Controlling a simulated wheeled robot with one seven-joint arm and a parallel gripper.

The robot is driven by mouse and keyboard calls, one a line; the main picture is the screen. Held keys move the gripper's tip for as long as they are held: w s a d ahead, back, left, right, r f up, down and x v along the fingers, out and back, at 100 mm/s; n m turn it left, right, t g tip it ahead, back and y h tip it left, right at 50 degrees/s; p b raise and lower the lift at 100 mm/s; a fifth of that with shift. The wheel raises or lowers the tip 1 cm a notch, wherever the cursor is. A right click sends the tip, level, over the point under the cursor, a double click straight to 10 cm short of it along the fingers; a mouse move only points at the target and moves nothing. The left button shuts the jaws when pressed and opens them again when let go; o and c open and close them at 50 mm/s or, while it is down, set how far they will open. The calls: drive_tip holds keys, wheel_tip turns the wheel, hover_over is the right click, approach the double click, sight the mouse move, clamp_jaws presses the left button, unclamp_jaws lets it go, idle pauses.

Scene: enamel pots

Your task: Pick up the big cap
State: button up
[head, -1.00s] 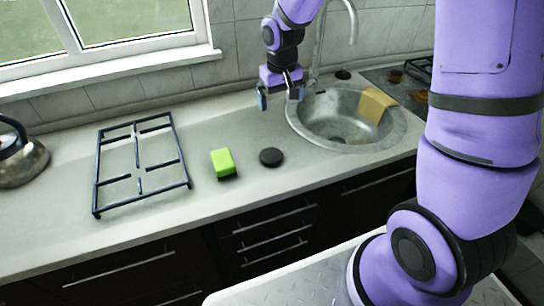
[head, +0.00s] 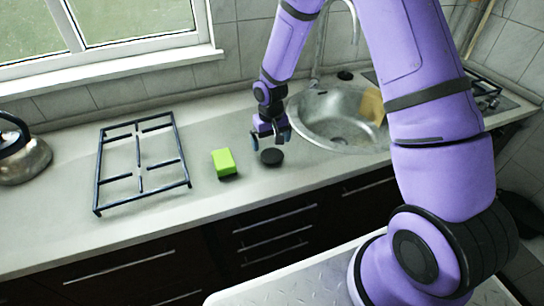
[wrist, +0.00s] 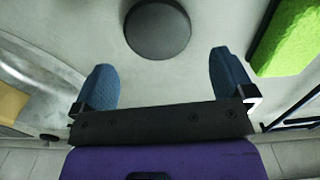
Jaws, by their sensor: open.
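The big cap is a round black disc (head: 272,157) lying flat on the counter, right of the green sponge. It also shows in the wrist view (wrist: 157,29) at the top centre, beyond the fingertips and between their lines. My gripper (head: 270,143) is open and empty, close above and behind the cap in the head view. In the wrist view its two blue fingers (wrist: 163,70) are spread wider than the cap, with nothing between them.
A green sponge (head: 223,162) lies just left of the cap. A black grate (head: 139,164) lies further left, near a kettle (head: 20,150). A sink (head: 335,118) with a yellow sponge (head: 373,106) is at right. A smaller black cap (head: 345,75) lies behind the sink.

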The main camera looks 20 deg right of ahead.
sight(272, 154)
drive_tip(key=shift+s+d+f, duration=0.1)
drive_tip(key=shift+s+f, duration=0.1)
drive_tip(key=shift+f, duration=1.1)
drive_tip(key=shift+s+f, duration=0.15)
drive_tip(key=shift+f, duration=1.15)
drive_tip(key=c, duration=0.8)
